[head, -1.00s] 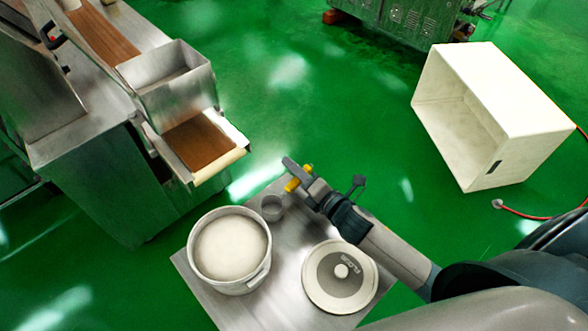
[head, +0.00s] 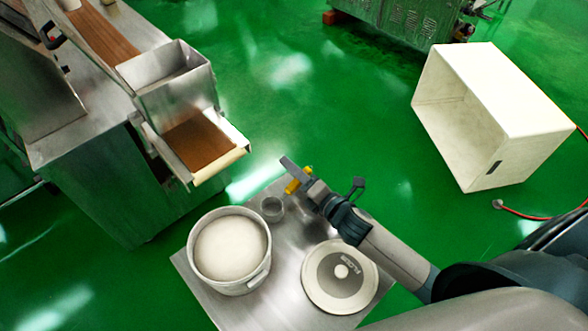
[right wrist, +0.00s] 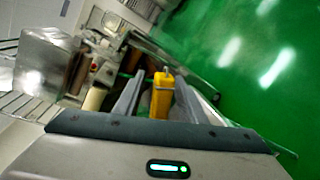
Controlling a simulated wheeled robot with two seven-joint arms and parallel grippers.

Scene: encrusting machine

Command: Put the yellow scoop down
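The yellow scoop (head: 298,181) shows as a short yellow piece at my right gripper (head: 297,174), over the far corner of the steel table. In the right wrist view its yellow handle (right wrist: 162,95) stands between the two fingers of my right gripper (right wrist: 160,88). The fingers look parted, with a narrow gap beside the handle. The scoop's lower part is hidden, and I cannot tell whether it touches the table. A small grey cup (head: 272,209) is just left of and below the gripper. My left gripper is not in view.
A machine with a hopper (head: 178,101) and tray (head: 235,170) stands left. A white box (head: 520,95) lies on the green floor at right.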

